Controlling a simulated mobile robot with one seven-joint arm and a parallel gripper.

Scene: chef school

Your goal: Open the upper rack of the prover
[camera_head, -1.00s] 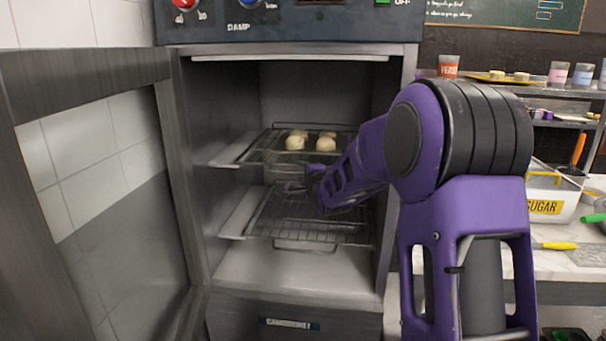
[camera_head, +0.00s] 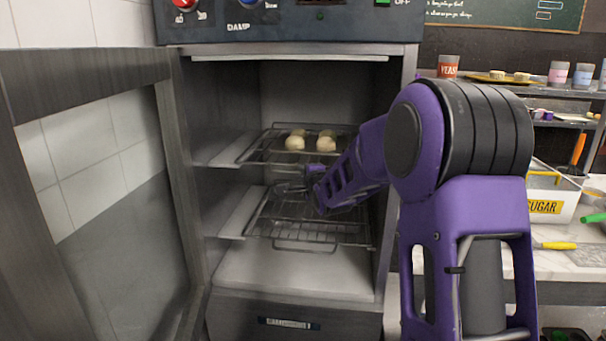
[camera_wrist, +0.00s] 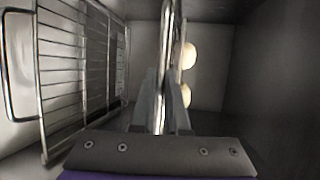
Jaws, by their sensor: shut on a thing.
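The prover (camera_head: 290,55) stands open, and its upper rack (camera_head: 258,156) carries several pale dough balls (camera_head: 325,144). My gripper (camera_head: 284,187) reaches in from the right, just below the front of the upper rack. In the wrist view, my gripper (camera_wrist: 162,105) has its fingers shut on a thin metal bar of the upper rack (camera_wrist: 165,50), seen nearly edge-on. Dough balls (camera_wrist: 189,56) show just beyond it. The arm hides the right part of the rack in the head view.
A lower wire rack (camera_head: 308,236) lies beneath, and it shows at left in the wrist view (camera_wrist: 85,75). The prover door (camera_head: 85,85) stands open at left. A counter with a sugar box (camera_head: 545,195) is at right.

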